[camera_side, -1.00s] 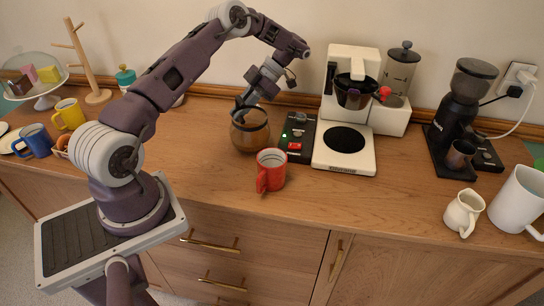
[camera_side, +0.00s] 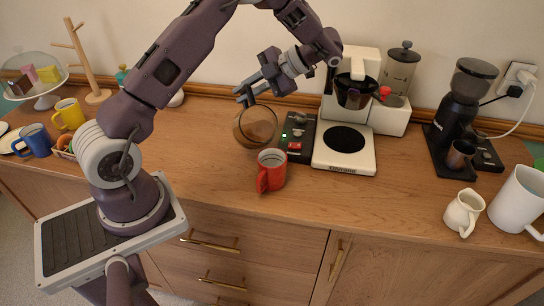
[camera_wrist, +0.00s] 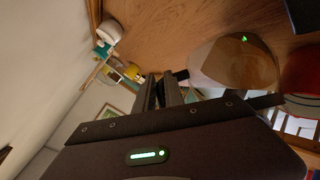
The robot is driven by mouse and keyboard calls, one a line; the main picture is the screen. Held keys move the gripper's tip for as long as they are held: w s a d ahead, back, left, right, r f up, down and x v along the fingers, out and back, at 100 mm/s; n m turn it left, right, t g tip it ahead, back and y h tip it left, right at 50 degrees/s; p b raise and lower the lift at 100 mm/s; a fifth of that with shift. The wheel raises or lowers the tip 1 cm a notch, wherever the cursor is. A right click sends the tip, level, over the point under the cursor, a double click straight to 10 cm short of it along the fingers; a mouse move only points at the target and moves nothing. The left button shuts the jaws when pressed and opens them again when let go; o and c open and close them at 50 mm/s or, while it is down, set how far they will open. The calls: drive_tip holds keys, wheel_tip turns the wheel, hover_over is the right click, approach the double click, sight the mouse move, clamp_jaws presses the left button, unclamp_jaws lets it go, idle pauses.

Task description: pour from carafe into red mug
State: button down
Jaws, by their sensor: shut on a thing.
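The glass carafe (camera_side: 256,127) with brown liquid is tilted behind and slightly left of the red mug (camera_side: 272,170). My gripper (camera_side: 246,95) is shut on the carafe, at its upper left side in the side view. The red mug stands upright on the counter near the front edge, its handle toward the front. In the wrist view, the carafe (camera_wrist: 235,62) is right of my gripper (camera_wrist: 168,88), and the red mug (camera_wrist: 302,75) is partly seen at the right edge. Whether liquid is leaving the carafe cannot be told.
A coffee maker (camera_side: 345,150) and a small black scale-like box (camera_side: 297,137) with a green light stand right of the carafe. A grinder (camera_side: 462,110), cream jug (camera_side: 464,212) and large white mug (camera_side: 519,203) are farther right. Counter space is free right of the red mug.

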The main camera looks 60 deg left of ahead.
sight(246, 84)
drive_tip(key=shift+s+d+r+n+y, duration=0.1)
drive_tip(key=shift+d+r+n+y, duration=0.2)
drive_tip(key=shift+d+r+y, duration=0.35)
drive_tip(key=shift+d+r+n+y, duration=0.2)
drive_tip(key=shift+r+n+y, duration=0.15)
drive_tip(key=shift+r, duration=0.6)
drive_tip(key=shift+d+r, duration=0.2)
drive_tip(key=shift+r, duration=0.05)
drive_tip(key=shift+s+d+r+n+y, duration=0.1)
drive_tip(key=shift+d+r+n+y, duration=0.3)
drive_tip(key=shift+r+y, duration=0.25)
drive_tip(key=shift+s+d+r+n+g+y, duration=0.15)
drive_tip(key=shift+d+r+n+g+y, duration=0.35)
drive_tip(key=shift+d+r, duration=0.4)
idle(0.4)
drive_tip(key=shift+s+d+r+y, duration=0.15)
drive_tip(key=shift+d+y, duration=0.1)
drive_tip(key=shift+d, duration=0.45)
drive_tip(key=shift+d, duration=0.2)
idle(1.3)
